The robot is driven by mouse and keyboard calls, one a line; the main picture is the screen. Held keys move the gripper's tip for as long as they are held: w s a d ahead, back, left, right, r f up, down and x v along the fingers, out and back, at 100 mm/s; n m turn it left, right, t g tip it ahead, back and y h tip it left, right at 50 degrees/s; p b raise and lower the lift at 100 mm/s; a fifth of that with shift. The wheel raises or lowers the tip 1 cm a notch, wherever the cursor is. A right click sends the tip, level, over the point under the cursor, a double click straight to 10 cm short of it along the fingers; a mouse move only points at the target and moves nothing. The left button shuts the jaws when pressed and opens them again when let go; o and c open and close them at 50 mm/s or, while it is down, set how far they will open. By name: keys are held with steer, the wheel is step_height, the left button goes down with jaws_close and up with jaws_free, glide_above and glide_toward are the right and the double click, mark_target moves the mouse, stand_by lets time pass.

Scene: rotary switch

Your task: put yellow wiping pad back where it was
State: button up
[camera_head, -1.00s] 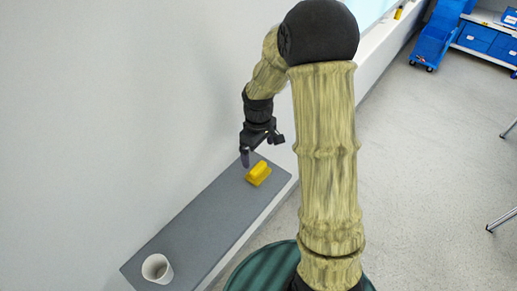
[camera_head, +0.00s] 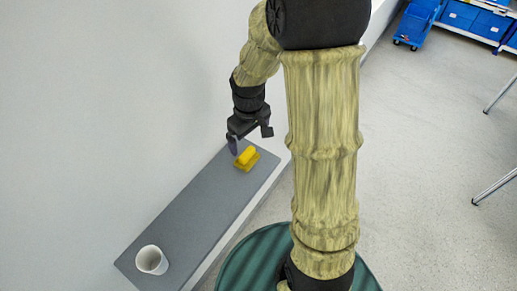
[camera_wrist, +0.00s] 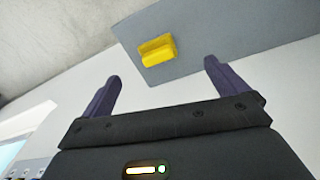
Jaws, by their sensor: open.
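The yellow wiping pad (camera_head: 246,159) lies on the grey shelf (camera_head: 190,213) near its far end, beside the wall. It also shows in the wrist view (camera_wrist: 158,50), where it sits ahead of and between the two fingertips, apart from both. My gripper (camera_head: 250,141) is just above and beside the pad in the head view. In the wrist view my gripper (camera_wrist: 161,70) has its two dark fingers spread wide with nothing between them.
A white cup (camera_head: 152,260) stands on the near end of the shelf. The wall borders the shelf on the left. The shelf between cup and pad is bare. Blue bins (camera_head: 470,17) are far off at upper right, and open floor lies to the right.

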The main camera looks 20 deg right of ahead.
steer(key=s+r+m+t, duration=0.1)
steer(key=s+r+m, duration=0.2)
steer(key=s, duration=0.7)
steer(key=shift+s+r+m+t, duration=0.2)
steer(key=shift+r+m+t, duration=0.2)
steer(key=shift+m, duration=0.6)
steer(key=shift+f, duration=0.15)
